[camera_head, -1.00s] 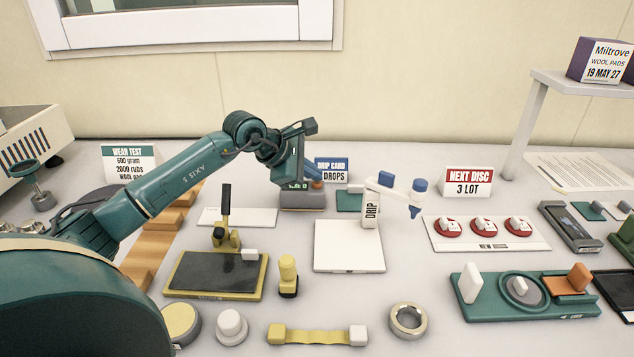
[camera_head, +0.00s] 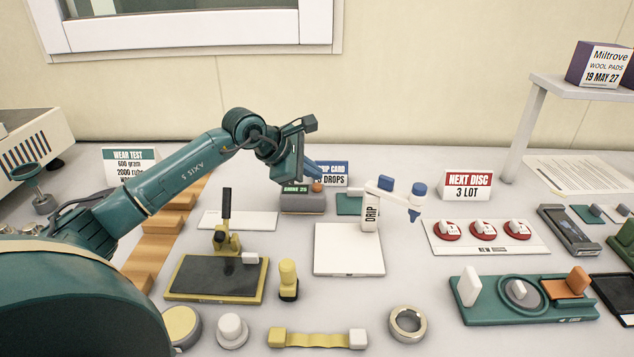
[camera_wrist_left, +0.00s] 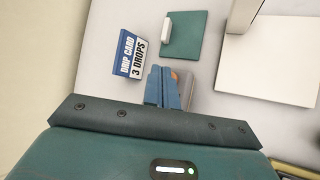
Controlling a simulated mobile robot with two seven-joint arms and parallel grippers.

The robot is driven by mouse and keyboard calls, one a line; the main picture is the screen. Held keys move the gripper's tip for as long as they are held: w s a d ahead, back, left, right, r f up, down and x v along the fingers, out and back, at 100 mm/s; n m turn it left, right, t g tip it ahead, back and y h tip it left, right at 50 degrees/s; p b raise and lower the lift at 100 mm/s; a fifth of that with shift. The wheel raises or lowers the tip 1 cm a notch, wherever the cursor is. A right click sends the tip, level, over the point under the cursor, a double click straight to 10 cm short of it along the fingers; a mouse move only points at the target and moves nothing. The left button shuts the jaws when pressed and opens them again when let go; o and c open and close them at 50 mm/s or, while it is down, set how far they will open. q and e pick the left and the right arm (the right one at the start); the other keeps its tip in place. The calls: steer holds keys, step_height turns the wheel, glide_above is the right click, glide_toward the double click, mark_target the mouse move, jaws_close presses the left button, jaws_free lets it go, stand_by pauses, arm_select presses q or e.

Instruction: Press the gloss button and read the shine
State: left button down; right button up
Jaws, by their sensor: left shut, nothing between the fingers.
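The gloss meter (camera_head: 303,203) is a low grey box at the back middle of the table in the head view. A green display (camera_head: 295,190) is lit on its top; it seems to end in 29, but the lettering is small. The orange button (camera_head: 318,187) shows at its right. My left gripper (camera_head: 313,173) has its blue fingers shut, empty, just above the button. In the left wrist view the fingers (camera_wrist_left: 163,86) partly cover the meter (camera_wrist_left: 185,91), and an orange edge of the button (camera_wrist_left: 175,75) shows behind them. My right gripper is out of view.
The drip card sign (camera_head: 333,172) stands close behind the meter. A green card (camera_head: 349,204) and the drip stand (camera_head: 370,212) are to its right. A black-topped yellow-framed plate (camera_head: 215,278) lies in front.

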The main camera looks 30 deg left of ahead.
mark_target(312, 191)
arm_select(q)
steer(key=shift+r, duration=0.1)
step_height(312, 191, up, 5)
steer(key=p, duration=0.3)
stand_by(0.4)
stand_by(0.7)
